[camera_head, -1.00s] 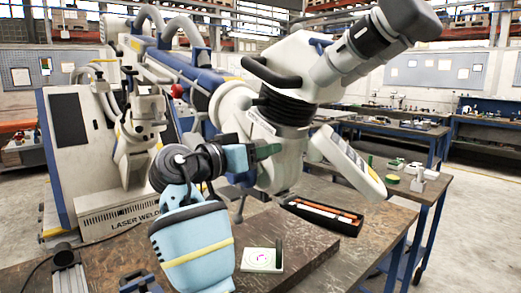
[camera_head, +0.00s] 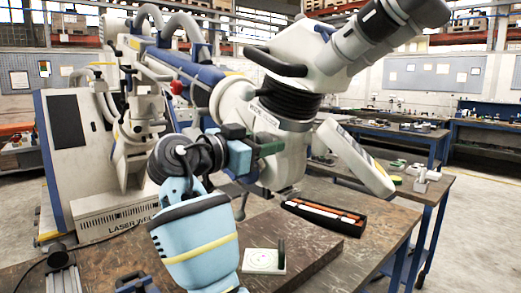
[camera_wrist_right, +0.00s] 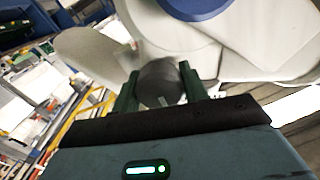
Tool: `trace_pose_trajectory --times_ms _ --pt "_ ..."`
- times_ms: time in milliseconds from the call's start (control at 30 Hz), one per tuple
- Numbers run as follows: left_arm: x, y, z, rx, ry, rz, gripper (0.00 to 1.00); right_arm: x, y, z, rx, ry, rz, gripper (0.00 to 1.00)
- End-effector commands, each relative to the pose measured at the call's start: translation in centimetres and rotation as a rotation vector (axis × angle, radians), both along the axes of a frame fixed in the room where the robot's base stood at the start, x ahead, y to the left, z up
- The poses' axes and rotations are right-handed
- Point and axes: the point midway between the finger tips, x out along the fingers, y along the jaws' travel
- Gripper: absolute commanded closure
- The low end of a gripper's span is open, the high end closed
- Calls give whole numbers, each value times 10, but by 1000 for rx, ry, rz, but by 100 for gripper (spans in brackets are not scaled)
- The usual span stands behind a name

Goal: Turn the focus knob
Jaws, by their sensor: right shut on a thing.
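The large white and blue microscope (camera_head: 300,65) stands over the brown workbench, its grey eyepiece tube pointing up to the right. My right gripper (camera_head: 268,147) reaches it from the lower left, at the side of its head below the black ribbed collar. In the right wrist view the two green fingers (camera_wrist_right: 158,88) are shut on a dark round focus knob (camera_wrist_right: 160,80), one finger on each side. In the head view the knob is hidden behind the fingers. My left gripper is not in view.
A white control panel (camera_head: 357,160) hangs off the microscope, right of the gripper. A dark stand (camera_head: 62,262) is at lower left.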

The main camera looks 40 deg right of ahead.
Motion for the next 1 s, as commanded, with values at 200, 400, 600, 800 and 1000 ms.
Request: trace_pose_trajectory --times_ms 200,400,600,800,1000 --pt "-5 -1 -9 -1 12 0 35 0 -1 -2 10 -132 -1 79" --pt "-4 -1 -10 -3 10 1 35 0 0 -1 16 -205 -1 79" --pt "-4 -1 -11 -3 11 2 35 0 -1 -1 19 -235 -1 79" --pt "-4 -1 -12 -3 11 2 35 0 -1 0 20 -238 -1 79" --pt "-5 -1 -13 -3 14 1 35 0 -1 0 20 -237 -1 51"
